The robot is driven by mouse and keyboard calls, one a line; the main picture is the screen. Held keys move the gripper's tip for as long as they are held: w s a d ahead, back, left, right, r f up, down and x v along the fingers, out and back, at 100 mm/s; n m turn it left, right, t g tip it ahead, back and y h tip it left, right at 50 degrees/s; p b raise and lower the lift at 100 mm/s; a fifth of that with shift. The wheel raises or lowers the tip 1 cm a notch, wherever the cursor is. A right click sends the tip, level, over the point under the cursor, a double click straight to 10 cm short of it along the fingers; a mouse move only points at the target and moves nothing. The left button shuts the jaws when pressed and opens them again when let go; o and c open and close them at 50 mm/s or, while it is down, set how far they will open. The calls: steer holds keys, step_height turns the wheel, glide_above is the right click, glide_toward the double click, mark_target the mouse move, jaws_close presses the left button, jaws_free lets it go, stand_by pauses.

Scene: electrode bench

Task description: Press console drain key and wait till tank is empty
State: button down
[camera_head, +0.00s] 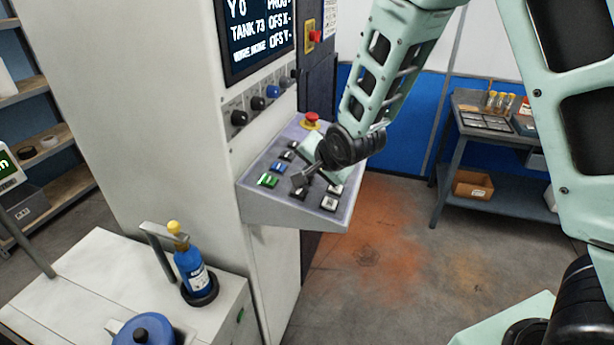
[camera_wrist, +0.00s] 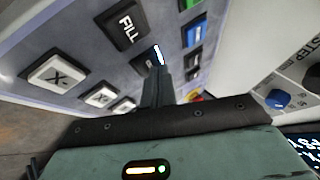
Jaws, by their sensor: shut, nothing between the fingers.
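The console (camera_head: 262,209) has a sloped panel of coloured keys. My gripper (camera_head: 298,181) is shut and empty, with its tip over the middle keys of this panel. In the wrist view my shut fingers (camera_wrist: 158,78) reach down at a dark key (camera_wrist: 144,62) beside the black FILL key (camera_wrist: 126,30). A bright edge shows at that dark key. The fingers hide its label, so I cannot tell whether it is the drain key, or whether they touch it. The screen (camera_head: 256,36) reads TANK 73.
White axis keys, including X- (camera_wrist: 58,74), lie near the fingers. A red emergency button (camera_head: 311,120) stands at the panel's back, and knobs (camera_head: 272,91) line the cabinet. A blue bottle (camera_head: 191,268) stands on a white cabinet at lower left. The floor right of the console is clear.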

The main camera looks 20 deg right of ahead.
steer(key=shift+s+d+r, duration=0.1)
steer(key=shift+r, duration=0.5)
steer(key=r+p, duration=0.2)
steer(key=r, duration=0.1)
steer(key=d+r+p, duration=0.1)
steer(key=r, duration=0.1)
steer(key=shift+s, duration=0.3)
stand_by(0.5)
steer(key=s+a+n, duration=0.1)
steer(key=s+a+g, duration=0.1)
steer(key=s, duration=0.1)
steer(key=s+a+f+n+b, duration=0.1)
steer(key=shift+s+a+n+g, duration=0.2)
steer(key=shift+s+n+g, duration=0.1)
steer(key=shift+s, duration=0.05)
steer(key=s+a+f+n+g+b, duration=0.1)
steer(key=s+n, duration=0.6)
steer(key=s, duration=0.7)
steer(key=s+a+f+n+g+h+b, duration=0.1)
steer(key=s+n+g+b, duration=0.3)
steer(key=s, duration=1)
steer(key=a+n+g, duration=0.1)
steer(key=n+g, duration=0.1)
steer(key=n, duration=0.1)
steer(key=shift+a+n, duration=0.15)
steer(key=shift+n, duration=0.25)
